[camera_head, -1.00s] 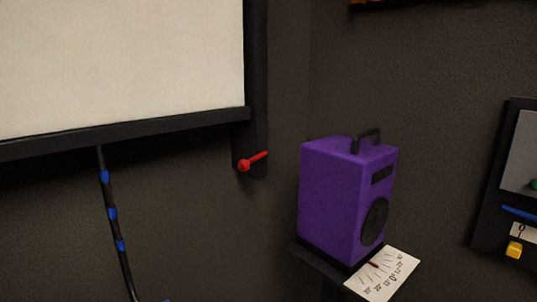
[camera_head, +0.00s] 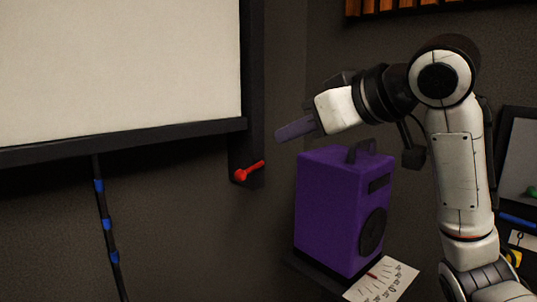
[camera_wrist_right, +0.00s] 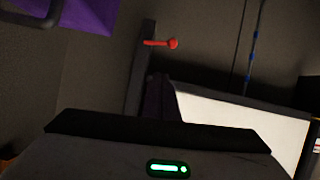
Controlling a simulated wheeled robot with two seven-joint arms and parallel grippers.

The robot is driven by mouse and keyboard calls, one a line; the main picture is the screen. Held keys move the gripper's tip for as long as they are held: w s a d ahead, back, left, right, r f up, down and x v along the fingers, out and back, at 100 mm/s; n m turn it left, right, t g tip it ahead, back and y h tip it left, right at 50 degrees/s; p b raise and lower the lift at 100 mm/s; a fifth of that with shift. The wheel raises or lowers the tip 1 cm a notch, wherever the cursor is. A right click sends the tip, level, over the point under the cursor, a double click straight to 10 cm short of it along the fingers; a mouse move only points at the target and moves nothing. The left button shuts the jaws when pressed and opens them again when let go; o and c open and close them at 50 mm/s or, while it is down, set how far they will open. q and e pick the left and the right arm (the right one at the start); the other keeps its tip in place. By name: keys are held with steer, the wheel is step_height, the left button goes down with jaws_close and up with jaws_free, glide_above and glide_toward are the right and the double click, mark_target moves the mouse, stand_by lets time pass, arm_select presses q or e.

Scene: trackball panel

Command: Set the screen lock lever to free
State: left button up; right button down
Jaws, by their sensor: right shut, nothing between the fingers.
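The red screen lock lever (camera_head: 249,171) sits on the dark bracket (camera_head: 247,150) at the lower right corner of the white screen (camera_head: 120,65). Its arm points right and slightly up in the head view. It also shows in the right wrist view (camera_wrist_right: 162,43), where it appears apart from the gripper. My right gripper (camera_head: 280,134) is shut and empty. It appears above and to the right of the lever, with its fingers pointing left. In the right wrist view the gripper body covers the bottom of the picture. My left gripper is not in view.
A purple speaker (camera_head: 335,205) with a handle stands on a shelf right of the lever, below my right gripper. A white dial card (camera_head: 385,280) lies in front of it. A black cord with blue bands (camera_head: 107,224) hangs below the screen. A panel (camera_head: 518,160) is at far right.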

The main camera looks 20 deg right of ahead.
glide_above(251, 169)
steer(key=s, duration=0.4)
step_height(251, 169, down, 4)
arm_select(q)
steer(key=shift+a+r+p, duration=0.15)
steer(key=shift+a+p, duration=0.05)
steer(key=shift+p, duration=0.1)
arm_select(e)
steer(key=shift+w+d+f, duration=0.1)
steer(key=shift+w+f, duration=0.15)
steer(key=shift+f, duration=0.7)
steer(key=shift+w+d+f, duration=0.1)
steer(key=shift+w+f, duration=0.15)
steer(key=shift+f, duration=0.7)
